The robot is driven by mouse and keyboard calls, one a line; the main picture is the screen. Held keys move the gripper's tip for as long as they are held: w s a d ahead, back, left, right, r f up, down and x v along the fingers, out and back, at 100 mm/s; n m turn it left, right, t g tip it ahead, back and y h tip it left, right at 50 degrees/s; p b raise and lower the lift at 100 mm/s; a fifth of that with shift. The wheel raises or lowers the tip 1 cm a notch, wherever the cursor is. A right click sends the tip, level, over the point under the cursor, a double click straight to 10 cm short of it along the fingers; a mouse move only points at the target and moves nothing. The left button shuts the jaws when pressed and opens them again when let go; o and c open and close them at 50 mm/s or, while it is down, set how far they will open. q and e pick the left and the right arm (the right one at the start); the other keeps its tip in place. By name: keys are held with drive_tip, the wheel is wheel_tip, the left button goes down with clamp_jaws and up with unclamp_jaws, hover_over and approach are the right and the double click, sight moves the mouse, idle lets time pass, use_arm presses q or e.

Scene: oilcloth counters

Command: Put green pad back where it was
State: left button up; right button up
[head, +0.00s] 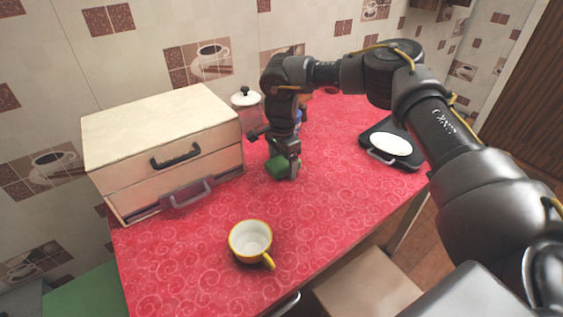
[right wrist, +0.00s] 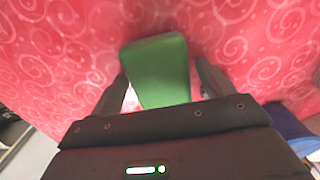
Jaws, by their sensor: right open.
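The green pad (head: 277,167) lies on the red patterned oilcloth, just right of the drawer box. In the right wrist view the pad (right wrist: 157,68) sits between the two open fingers. My right gripper (head: 278,160) points down over the pad and partly hides it. In the right wrist view the gripper (right wrist: 160,88) has a finger on each side of the pad, with small gaps showing. My left gripper is not in view.
A cream drawer box (head: 165,120) stands left of the pad. A lidded jar (head: 246,103) is behind. A yellow cup (head: 250,240) stands in front, and a black tray (head: 372,139) with a white oval object (head: 391,144) lies right. The cloth between cup and tray is clear.

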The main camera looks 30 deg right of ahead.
sight(282, 161)
wheel_tip(282, 161, up, 7)
drive_tip(key=shift+f, duration=0.2)
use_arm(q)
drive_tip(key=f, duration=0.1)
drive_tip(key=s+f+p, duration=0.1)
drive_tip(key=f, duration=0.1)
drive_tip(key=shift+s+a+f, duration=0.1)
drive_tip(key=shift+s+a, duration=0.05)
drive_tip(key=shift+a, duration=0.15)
use_arm(e)
wheel_tip(282, 161, up, 6)
drive_tip(key=shift+f, duration=0.15)
